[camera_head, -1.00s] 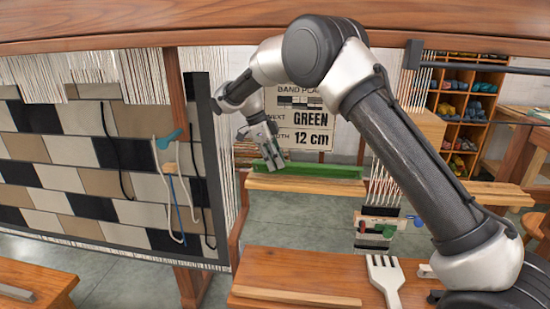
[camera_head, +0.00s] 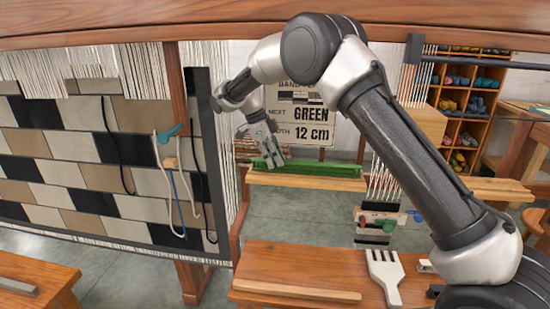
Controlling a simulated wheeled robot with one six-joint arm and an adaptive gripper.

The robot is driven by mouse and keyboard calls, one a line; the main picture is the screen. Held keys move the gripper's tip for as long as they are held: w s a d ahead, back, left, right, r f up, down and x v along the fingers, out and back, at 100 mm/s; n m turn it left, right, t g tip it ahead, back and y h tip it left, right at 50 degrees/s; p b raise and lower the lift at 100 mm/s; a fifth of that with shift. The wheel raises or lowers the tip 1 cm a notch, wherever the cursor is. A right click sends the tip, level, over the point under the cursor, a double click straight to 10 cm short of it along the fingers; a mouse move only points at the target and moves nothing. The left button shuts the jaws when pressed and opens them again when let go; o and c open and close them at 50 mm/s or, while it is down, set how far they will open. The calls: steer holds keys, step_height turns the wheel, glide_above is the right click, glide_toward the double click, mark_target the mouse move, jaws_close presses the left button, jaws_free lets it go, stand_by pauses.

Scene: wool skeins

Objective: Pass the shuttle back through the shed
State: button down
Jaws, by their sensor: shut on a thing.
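A long green shuttle (camera_head: 318,170) lies level along the light wooden beam (camera_head: 350,183) in the middle of the view. My gripper (camera_head: 271,160) reaches down from the left and is shut on the shuttle's left end. Whether the shuttle touches the beam I cannot tell. Pale warp threads (camera_head: 383,181) run down to a small band with green and red pieces, right of the shuttle. My forearm partly covers this area, and no clear shed opening shows.
A sign (camera_head: 308,125) reading GREEN and 12 cm stands behind. A checked woven hanging (camera_head: 70,150) fills the left. A white fork-shaped beater (camera_head: 385,278) and a wooden strip (camera_head: 295,291) lie on the front bench. Shelves of skeins (camera_head: 462,110) stand at back right.

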steer(key=c, duration=1.2)
jaws_free()
steer(key=shift+f, duration=0.15)
